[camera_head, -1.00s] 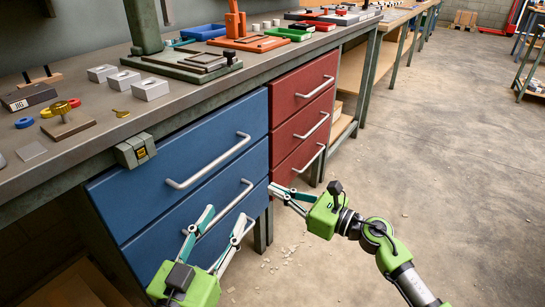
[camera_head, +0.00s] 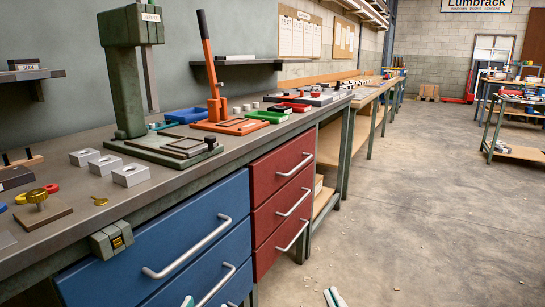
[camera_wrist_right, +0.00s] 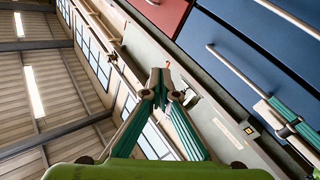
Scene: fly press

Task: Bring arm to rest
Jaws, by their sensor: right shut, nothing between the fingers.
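My right gripper (camera_head: 333,297) shows only its fingertips at the bottom edge of the head view, over the concrete floor to the right of the drawers. In the right wrist view its fingers (camera_wrist_right: 160,78) meet at the tips, shut and empty. My left gripper (camera_head: 208,302) shows only as fingertips, set apart, at the bottom edge in front of the blue drawers (camera_head: 180,232). A teal finger of it (camera_wrist_right: 288,120) seems to show at the right of the right wrist view. Both arms are otherwise out of the head view.
The workbench (camera_head: 160,188) runs along the left, carrying a green press (camera_head: 125,75), an orange lever press (camera_head: 212,75) and metal blocks (camera_head: 130,175). Red drawers (camera_head: 283,165) stand beyond the blue ones. The floor (camera_head: 430,215) to the right is clear apart from small scraps.

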